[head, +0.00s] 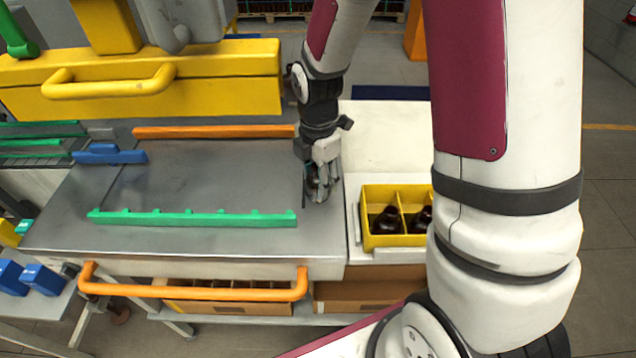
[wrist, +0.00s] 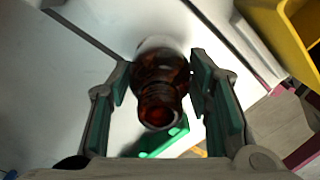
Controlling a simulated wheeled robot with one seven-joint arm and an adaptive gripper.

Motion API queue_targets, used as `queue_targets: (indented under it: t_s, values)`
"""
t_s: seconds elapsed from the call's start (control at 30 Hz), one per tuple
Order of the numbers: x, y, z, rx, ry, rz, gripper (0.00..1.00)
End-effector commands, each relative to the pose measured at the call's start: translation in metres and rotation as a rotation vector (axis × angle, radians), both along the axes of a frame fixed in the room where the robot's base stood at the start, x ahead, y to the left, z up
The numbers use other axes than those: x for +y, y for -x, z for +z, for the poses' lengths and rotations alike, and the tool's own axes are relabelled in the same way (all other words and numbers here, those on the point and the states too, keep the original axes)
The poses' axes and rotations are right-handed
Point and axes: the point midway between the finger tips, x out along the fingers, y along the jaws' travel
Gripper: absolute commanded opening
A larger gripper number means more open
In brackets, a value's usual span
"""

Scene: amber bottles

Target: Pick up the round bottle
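An amber, round-bodied bottle (wrist: 160,80) stands out in the middle of the wrist view, its open mouth towards the camera. My gripper (wrist: 162,85) has one green-padded finger on each side of the bottle. Any gaps between pads and glass are too small to judge, so whether it holds the bottle is unclear. In the head view my gripper (head: 320,185) is low at the right end of the grey metal worktop (head: 220,175). The bottle is mostly hidden there by the fingers.
A yellow divided crate (head: 379,241) with dark bottles (head: 387,219) stands right of the worktop, partly hidden by my arm. A green toothed rail (head: 190,218) and an orange bar (head: 215,131) lie on the worktop. Its middle is clear.

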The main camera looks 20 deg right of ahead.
Motion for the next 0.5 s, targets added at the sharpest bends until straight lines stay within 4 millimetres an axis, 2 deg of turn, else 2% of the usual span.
queue_targets:
  t_s: [0.33,0.5]
  values:
    - [0.0,-0.0001,0.0006,0.0,0.0,0.0,0.16]
    - [0.0002,-0.0009,0.007,-0.001,0.0,0.0,0.16]
